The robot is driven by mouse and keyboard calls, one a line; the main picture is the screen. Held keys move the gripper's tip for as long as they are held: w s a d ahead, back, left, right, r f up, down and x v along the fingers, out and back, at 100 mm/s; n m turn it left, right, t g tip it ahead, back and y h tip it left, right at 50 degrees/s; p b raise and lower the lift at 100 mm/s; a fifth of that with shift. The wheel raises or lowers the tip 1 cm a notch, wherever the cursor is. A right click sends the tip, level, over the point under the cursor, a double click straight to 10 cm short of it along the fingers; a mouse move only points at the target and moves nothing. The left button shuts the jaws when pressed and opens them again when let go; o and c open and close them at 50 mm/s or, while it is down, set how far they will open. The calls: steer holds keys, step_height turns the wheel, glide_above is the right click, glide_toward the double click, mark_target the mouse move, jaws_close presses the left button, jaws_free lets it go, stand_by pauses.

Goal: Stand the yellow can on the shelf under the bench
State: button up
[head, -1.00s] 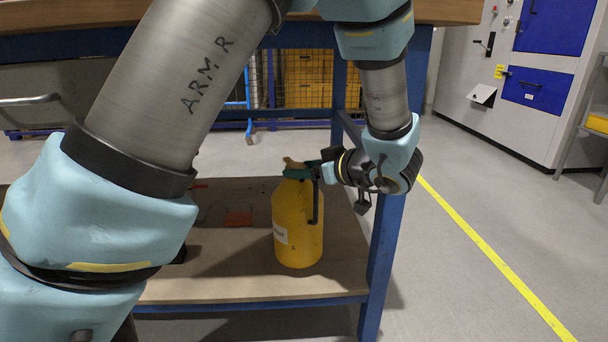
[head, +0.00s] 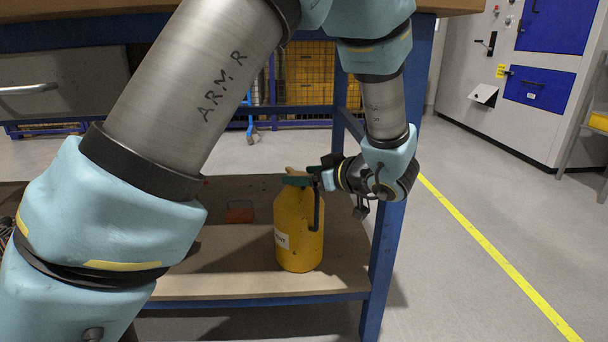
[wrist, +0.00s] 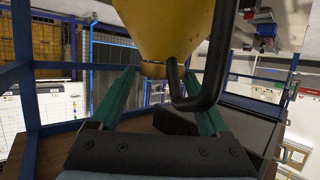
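The yellow can (head: 298,232) is upright at the right part of the shelf (head: 215,284) under the bench. It has a pale label, a black side handle and a tan cap. My gripper (head: 298,180) comes from the right at the can's top, its green fingers around the neck. In the wrist view the can (wrist: 165,25) shows upside down, its neck and handle between the fingers of my gripper (wrist: 160,75). The gripper appears shut on it, as the two move together. The can's base is at or just over the shelf; I cannot tell if it touches.
A blue bench leg (head: 385,250) stands close to the right of the can. The bench top (head: 455,5) is above.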

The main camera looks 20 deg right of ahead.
steer(key=shift+o, duration=0.8)
steer(key=p+v, duration=0.3)
steer(key=v, duration=0.9)
steer(key=shift+d, duration=0.1)
